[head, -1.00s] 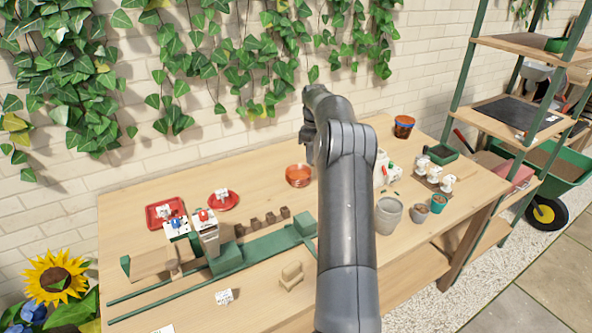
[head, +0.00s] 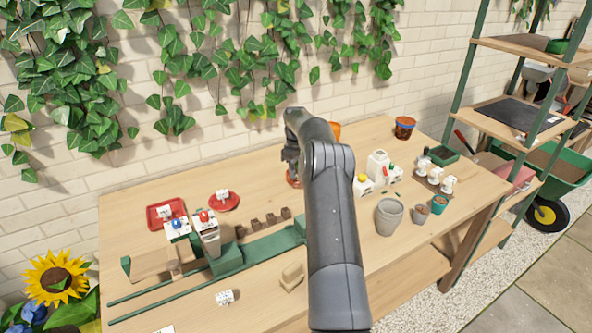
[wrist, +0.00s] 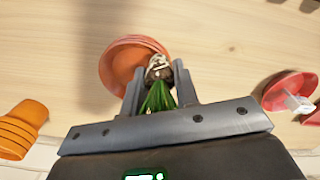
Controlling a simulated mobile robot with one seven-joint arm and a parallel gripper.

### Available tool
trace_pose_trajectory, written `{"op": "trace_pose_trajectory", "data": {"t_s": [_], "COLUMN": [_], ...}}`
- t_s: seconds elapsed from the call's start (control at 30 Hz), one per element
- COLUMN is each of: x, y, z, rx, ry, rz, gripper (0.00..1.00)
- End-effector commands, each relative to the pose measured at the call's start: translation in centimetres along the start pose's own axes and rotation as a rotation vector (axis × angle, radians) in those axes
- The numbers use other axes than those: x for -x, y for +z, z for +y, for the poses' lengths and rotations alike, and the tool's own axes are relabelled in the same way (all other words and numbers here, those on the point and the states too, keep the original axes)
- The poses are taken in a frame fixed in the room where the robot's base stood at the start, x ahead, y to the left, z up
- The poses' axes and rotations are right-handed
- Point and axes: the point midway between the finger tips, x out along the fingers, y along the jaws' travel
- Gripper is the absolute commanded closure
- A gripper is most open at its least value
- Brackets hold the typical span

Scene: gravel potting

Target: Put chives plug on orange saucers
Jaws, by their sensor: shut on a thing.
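In the wrist view the chives plug (wrist: 157,98) has green leaves and a pale, dark-edged root end. My gripper (wrist: 158,84) is shut on it, one finger on each side. The stack of orange saucers (wrist: 116,66) lies just beyond the fingers, and the plug overlaps the stack's right edge in this view. I cannot tell whether the plug touches it. In the head view my gripper (head: 291,166) points down over the orange saucers (head: 291,183), which my arm partly hides. The plug cannot be made out there.
Orange pots (wrist: 20,130) stand beside the saucers. A red saucer (head: 224,203) with a white tagged item and a red tray (head: 152,222) lie left. A green-railed wooden fixture (head: 262,243) is in front. A grey pot (head: 389,217) and white device (head: 377,165) stand right.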

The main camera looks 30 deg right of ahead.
Motion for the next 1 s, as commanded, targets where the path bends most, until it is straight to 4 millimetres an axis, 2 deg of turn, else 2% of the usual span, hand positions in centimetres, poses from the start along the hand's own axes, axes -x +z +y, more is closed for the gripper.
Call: {"op": "trace_pose_trajectory", "data": {"t_s": [0.13, 0.17, 0.4, 0.67, 0.77, 1.0], "x": [-0.3, -0.3, -0.3, -0.1, 0.6, 5.2], "y": [0.0, 0.0, 0.0, 0.0, 0.0, 0.0], "z": [0.0, 0.0, 0.0, 0.0, 0.0, 0.1], "rx": [0.000, 0.000, 0.000, 0.000, 0.000, -0.001], "ry": [-0.001, 0.000, 0.000, 0.000, 0.002, 0.003], "rz": [-0.001, 0.000, 0.000, 0.000, 0.001, 0.002], "gripper": [0.94, 0.71, 0.51, 0.51, 0.51, 0.51]}}
